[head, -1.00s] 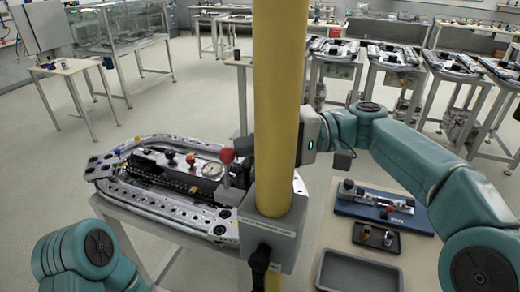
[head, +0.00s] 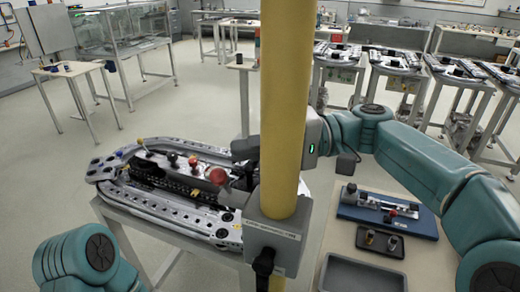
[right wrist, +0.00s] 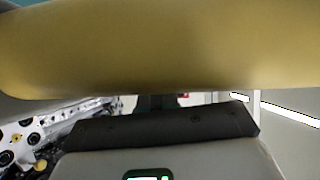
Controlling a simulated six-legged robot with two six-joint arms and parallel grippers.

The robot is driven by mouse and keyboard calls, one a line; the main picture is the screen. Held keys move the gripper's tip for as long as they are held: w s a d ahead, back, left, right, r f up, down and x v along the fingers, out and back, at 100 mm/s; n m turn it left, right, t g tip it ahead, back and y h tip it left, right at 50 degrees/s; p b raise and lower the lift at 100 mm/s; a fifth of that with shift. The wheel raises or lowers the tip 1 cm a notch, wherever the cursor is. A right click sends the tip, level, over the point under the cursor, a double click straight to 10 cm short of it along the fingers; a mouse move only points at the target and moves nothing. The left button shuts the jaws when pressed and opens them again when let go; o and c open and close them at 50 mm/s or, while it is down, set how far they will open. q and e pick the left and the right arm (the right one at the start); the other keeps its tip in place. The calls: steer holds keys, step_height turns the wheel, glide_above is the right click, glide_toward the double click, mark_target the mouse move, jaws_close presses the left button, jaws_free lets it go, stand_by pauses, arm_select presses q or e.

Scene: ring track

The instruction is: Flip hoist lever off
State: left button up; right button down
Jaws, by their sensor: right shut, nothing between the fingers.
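The hoist lever has a red ball knob (head: 217,176) and sits at the left side of a grey box (head: 272,235) on the yellow post (head: 281,100). The lever leans left and toward me, with the knob low; part of its shaft is hard to see. My right gripper (head: 242,150) is shut and empty. It reaches behind the post, and its dark fingers show left of the post, above and a little right of the knob. In the right wrist view the post (right wrist: 160,50) crosses the top and hides much of the scene. My left gripper is out of view.
A ring track (head: 190,222) with a device on it lies on a table behind and left of the post. At right a bench holds a blue board (head: 385,225), a small dark tray (head: 379,251) and a grey bin (head: 355,275). The post stands close to my right forearm.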

steer(key=shift+d, duration=0.15)
steer(key=p+v, duration=0.1)
steer(key=v, duration=1.5)
